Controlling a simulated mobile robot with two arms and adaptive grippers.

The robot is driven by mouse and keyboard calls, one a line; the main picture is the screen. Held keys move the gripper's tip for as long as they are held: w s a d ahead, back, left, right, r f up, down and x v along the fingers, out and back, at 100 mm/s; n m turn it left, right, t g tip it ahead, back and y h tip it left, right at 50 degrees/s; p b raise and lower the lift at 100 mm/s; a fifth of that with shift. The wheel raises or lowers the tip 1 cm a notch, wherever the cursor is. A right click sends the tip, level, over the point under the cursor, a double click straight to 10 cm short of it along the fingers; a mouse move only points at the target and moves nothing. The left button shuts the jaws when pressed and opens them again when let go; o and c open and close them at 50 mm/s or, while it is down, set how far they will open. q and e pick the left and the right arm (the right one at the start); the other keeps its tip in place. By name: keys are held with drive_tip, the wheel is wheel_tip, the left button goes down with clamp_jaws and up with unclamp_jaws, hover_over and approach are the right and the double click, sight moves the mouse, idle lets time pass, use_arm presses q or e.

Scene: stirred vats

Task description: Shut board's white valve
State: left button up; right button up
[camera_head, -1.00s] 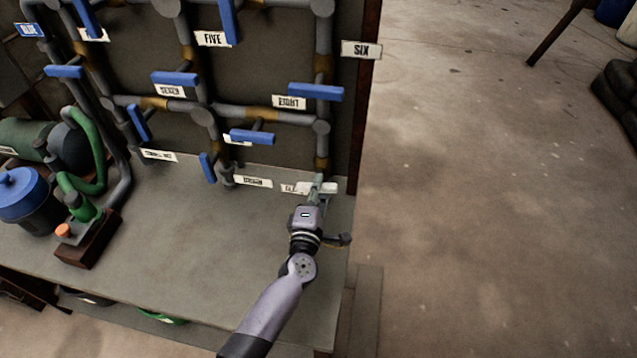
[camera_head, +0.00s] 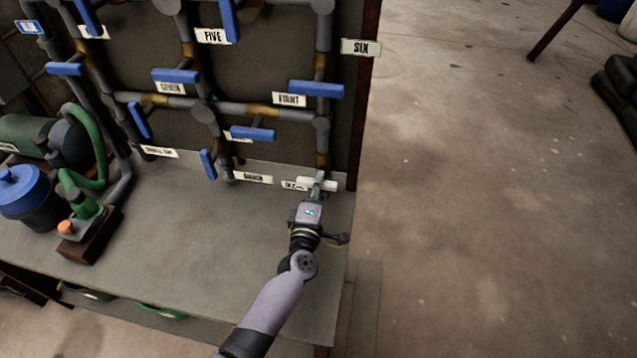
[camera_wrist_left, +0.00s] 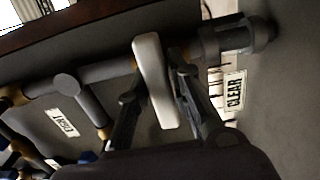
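The white valve handle (camera_head: 329,185) is a short bar at the foot of the pipe board's right side, lying nearly level above the table. In the left wrist view the handle (camera_wrist_left: 155,80) lies between the two fingers of my left gripper (camera_wrist_left: 160,92). The right-hand finger is close against it, and a narrow dark gap shows on the other side. In the head view the left gripper (camera_head: 317,186) reaches the handle from the front and covers part of it. My right gripper is out of view.
The tabletop (camera_head: 190,240) is mostly clear. Open floor lies to the right.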

use_arm(q)
drive_tip(key=o, duration=0.4)
drive_tip(key=s+a, duration=0.2)
drive_tip(key=s, duration=0.9)
drive_tip(key=shift+s+a, duration=0.2)
drive_tip(key=shift+s, duration=0.2)
